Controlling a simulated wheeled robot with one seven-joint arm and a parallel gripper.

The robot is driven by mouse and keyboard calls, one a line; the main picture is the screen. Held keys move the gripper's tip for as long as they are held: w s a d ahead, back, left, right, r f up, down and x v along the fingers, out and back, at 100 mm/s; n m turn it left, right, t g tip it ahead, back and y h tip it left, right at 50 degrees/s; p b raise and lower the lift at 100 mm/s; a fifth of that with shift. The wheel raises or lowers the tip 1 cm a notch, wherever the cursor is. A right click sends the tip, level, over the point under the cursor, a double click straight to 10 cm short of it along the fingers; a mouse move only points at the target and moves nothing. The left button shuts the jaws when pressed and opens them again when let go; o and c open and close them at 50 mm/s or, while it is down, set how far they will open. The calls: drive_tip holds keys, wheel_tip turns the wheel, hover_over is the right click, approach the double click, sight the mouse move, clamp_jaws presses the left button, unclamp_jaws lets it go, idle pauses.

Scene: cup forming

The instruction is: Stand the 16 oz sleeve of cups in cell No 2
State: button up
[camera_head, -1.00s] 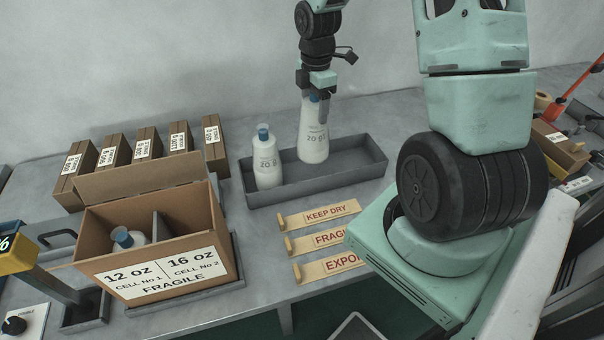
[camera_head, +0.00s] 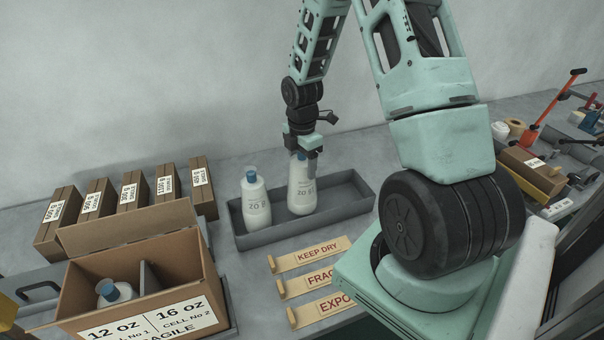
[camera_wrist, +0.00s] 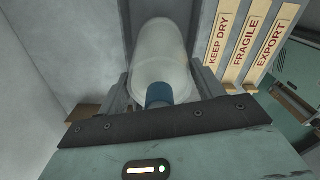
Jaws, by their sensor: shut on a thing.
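I see no cup sleeve as such, only white bottles with blue caps. My gripper (camera_head: 304,152) points down and is shut on the right bottle (camera_head: 302,190) near its cap. This bottle is upright at the grey tray (camera_head: 345,214); I cannot tell whether its base touches the tray floor. In the wrist view its pale body (camera_wrist: 160,55) and blue cap (camera_wrist: 159,94) lie between the jaws. A second bottle (camera_head: 256,203) stands left of it in the tray. The open carton (camera_head: 185,262) has a divider (camera_head: 150,278). Cell No 1 holds a bottle (camera_head: 112,292); cell No 2, on the right, looks empty.
Several small brown boxes (camera_head: 131,206) stand behind the carton, whose raised flap (camera_head: 125,228) faces them. Tan plates (camera_head: 310,254) reading KEEP DRY, FRAGILE and EXPORT lie in front of the tray. Another brown box (camera_head: 530,172) and tools are at the far right.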

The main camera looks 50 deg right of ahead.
drive_tip(key=shift+f+p, duration=0.65)
drive_tip(key=shift+f, duration=1.25)
drive_tip(key=o, duration=1.3)
drive_tip(key=shift+f, duration=0.1)
wheel_tip(320, 180, up, 18)
drive_tip(key=b, duration=0.4)
drive_tip(key=shift+f, duration=0.25)
drive_tip(key=s+a+m, duration=0.2)
drive_tip(key=a, duration=1)
drive_tip(key=s+a+m, duration=0.1)
drive_tip(key=s+a, duration=0.2)
drive_tip(key=a, duration=0.8)
drive_tip(key=s+a+m, duration=0.1)
drive_tip(key=s+a, duration=0.3)
drive_tip(key=s, duration=0.1)
drive_tip(key=s+a+m, duration=0.2)
drive_tip(key=s+a, duration=0.2)
drive_tip(key=s, duration=0.2)
drive_tip(key=s+a+m, duration=0.2)
drive_tip(key=s+a, duration=0.2)
drive_tip(key=s, duration=0.1)
drive_tip(key=shift+s+a+f+y+b, duration=0.15)
drive_tip(key=shift+s+a+y+b, duration=0.05)
drive_tip(key=shift+y+b, duration=0.1)
